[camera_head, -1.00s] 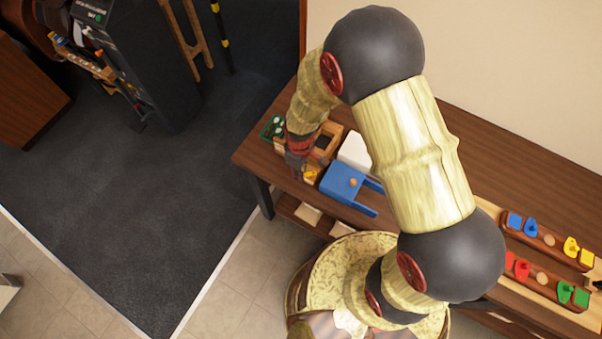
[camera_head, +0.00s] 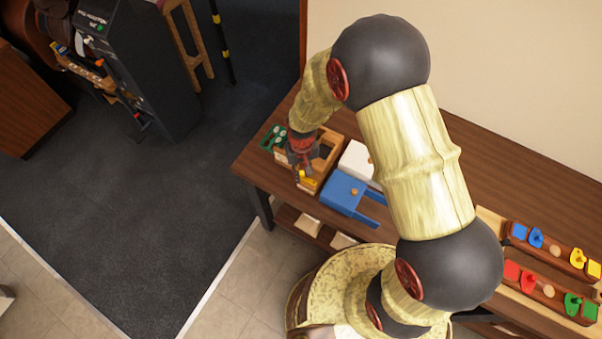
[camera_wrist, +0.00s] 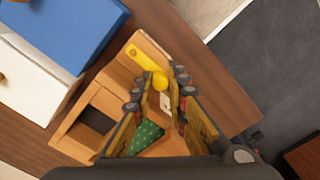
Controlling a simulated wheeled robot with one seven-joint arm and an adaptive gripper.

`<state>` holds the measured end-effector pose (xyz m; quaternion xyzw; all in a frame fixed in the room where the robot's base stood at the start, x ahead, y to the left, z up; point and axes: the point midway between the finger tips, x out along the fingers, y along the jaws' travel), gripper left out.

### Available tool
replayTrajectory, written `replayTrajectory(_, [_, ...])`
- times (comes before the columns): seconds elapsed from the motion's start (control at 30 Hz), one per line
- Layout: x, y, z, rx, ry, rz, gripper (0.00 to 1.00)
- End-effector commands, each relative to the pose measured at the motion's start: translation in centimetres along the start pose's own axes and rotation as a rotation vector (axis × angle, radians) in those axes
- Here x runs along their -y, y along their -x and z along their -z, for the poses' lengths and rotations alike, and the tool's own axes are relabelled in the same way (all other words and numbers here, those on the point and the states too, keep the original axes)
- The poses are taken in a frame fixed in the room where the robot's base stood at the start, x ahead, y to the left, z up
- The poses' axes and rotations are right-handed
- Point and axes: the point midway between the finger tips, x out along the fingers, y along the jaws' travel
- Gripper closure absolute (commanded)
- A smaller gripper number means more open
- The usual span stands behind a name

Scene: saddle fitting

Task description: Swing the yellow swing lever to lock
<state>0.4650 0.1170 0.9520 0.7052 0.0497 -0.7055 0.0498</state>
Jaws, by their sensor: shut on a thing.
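The yellow swing lever (camera_wrist: 140,60) lies on the front part of a wooden fixture (camera_wrist: 88,124). In the wrist view it is a flat bar with a round knob (camera_wrist: 160,82) at one end. My gripper (camera_wrist: 159,86) is shut on the lever at its knob, with one finger on either side. Contact at the fingertips is hard to make out. In the head view the lever (camera_head: 307,181) shows small below my gripper (camera_head: 303,170), which partly hides the fixture (camera_head: 329,146).
A blue box with two prongs (camera_head: 345,192) and a white box (camera_head: 357,160) stand right of the fixture. A green piece (camera_head: 273,137) lies at its left. Racks of coloured pieces (camera_head: 550,278) sit at the far right. The brown tabletop (camera_head: 440,121) is bare behind.

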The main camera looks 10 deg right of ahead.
Motion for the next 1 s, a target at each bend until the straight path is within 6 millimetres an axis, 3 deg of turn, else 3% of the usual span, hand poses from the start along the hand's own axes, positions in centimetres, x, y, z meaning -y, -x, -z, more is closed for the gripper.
replayTrajectory(0.57, [-0.1,0.09,0.27,-0.003,-0.034,0.001,1.0])
replayTrajectory(0.6, [-0.1,0.09,0.27,-0.003,-0.034,0.001,0.84])
replayTrajectory(0.9, [-0.12,0.04,0.18,-0.001,-0.033,0.0,0.67])
replayTrajectory(1.0, [-0.12,0.03,0.17,-0.001,-0.033,0.0,0.66])
